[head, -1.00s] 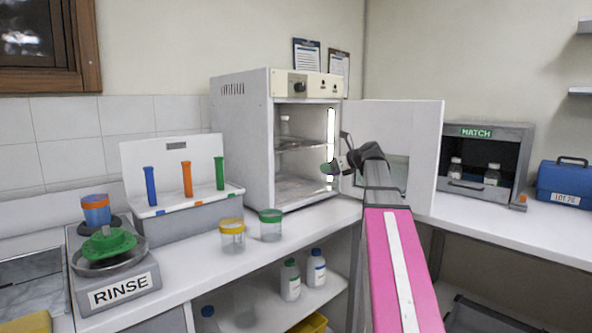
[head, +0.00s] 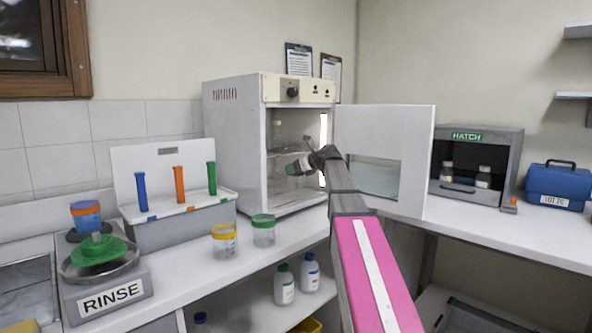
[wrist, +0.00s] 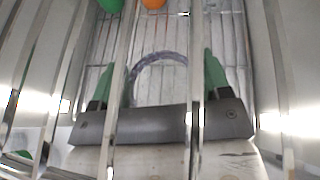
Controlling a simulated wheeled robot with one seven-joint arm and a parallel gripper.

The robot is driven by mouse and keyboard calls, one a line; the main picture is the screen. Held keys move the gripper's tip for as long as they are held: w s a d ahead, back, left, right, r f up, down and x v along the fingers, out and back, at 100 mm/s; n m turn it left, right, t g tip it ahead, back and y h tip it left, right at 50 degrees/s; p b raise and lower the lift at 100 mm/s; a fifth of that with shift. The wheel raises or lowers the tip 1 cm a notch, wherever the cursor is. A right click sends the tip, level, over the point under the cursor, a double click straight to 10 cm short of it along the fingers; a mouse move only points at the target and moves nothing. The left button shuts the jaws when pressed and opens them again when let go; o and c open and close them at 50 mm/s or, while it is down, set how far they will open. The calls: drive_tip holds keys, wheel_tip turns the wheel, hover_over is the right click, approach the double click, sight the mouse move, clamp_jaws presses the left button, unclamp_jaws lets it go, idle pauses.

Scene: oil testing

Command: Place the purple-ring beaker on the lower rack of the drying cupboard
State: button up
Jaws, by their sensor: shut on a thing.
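The drying cupboard (head: 232,145) stands open on the bench, its door (head: 385,190) swung out to the right. My gripper (head: 299,166) is inside the opening, between the upper rack (head: 285,151) and the lower part. In the wrist view my gripper (wrist: 162,78) has green fingers on either side of the purple-ring beaker (wrist: 158,56) and is shut on it. The ring shows as a purple arc; the clear body is hard to make out. Wires of the lower rack (wrist: 228,40) show beyond it. I cannot tell whether the beaker touches that rack.
Long bars (wrist: 122,85) cross close before the wrist camera. Green (wrist: 110,4) and orange (wrist: 152,3) items show at that view's top edge. Yellow-lidded (head: 224,240) and green-lidded (head: 263,231) jars stand on the bench before the cupboard. The hatch (head: 477,168) is further right.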

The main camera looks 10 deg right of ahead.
drive_tip(key=shift+s+f, duration=0.1)
drive_tip(key=shift+f, duration=0.5)
drive_tip(key=o, duration=1.2)
drive_tip(key=shift+r, duration=0.55)
drive_tip(key=v, duration=1.2)
